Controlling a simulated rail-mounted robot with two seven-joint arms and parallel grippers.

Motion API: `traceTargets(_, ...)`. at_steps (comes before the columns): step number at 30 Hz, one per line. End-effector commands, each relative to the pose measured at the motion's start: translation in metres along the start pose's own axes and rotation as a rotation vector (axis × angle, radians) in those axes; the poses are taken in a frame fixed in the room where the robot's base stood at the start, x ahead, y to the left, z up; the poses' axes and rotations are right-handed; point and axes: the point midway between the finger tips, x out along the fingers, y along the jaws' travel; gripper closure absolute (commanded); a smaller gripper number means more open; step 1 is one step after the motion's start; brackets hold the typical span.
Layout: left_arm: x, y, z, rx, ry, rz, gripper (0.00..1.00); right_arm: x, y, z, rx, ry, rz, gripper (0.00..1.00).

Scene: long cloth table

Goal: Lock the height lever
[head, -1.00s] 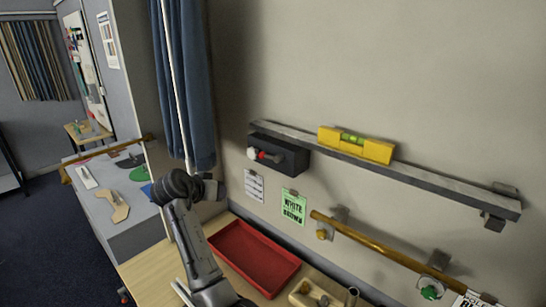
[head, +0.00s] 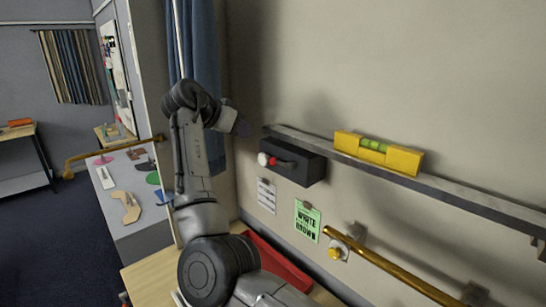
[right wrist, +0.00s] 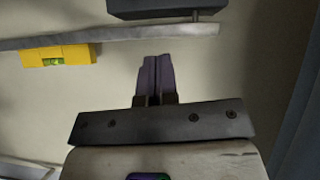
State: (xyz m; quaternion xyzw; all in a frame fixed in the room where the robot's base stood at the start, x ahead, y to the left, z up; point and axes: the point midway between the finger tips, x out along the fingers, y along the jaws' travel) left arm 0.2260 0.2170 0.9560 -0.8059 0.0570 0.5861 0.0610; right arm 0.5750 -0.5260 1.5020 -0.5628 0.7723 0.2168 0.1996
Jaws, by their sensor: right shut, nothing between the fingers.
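The height lever appears to be the small red handle (head: 276,161) with a white knob (head: 263,158) on the front of a dark box (head: 303,166). The box is mounted on the wall under the left end of a grey rail (head: 322,150). My right gripper (head: 243,128) is up and to the left of the lever, apart from it. In the right wrist view its fingers (right wrist: 155,75) are shut together and empty. The dark box (right wrist: 165,8) shows partly at the top there; the lever itself is not visible. My left gripper is not in view.
A yellow spirit level (head: 378,152) sits at the rail. Below are a white label (head: 266,195), a green sign (head: 307,220) and a brass rod (head: 395,272). A blue curtain (head: 206,50) hangs at the left. A red tray (head: 285,262) lies below, partly hidden by my arm.

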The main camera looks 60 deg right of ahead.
Motion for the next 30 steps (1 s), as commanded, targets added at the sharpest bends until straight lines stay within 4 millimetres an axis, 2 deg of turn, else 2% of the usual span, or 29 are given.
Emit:
traceTargets(5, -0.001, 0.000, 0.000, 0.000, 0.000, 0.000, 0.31, 0.006, 0.000, 0.000, -0.001, 0.000, 0.001, 1.00)
traceTargets(8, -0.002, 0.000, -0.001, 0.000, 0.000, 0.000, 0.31, 0.017, 0.000, 0.000, -0.001, -0.002, 0.002, 1.00)
traceTargets(22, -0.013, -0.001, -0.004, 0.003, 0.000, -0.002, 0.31, 0.101, 0.000, -0.001, -0.001, 0.000, 0.002, 1.00)
traceTargets(30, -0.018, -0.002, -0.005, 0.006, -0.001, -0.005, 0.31, 0.122, 0.000, 0.022, -0.002, 0.000, 0.000, 1.00)
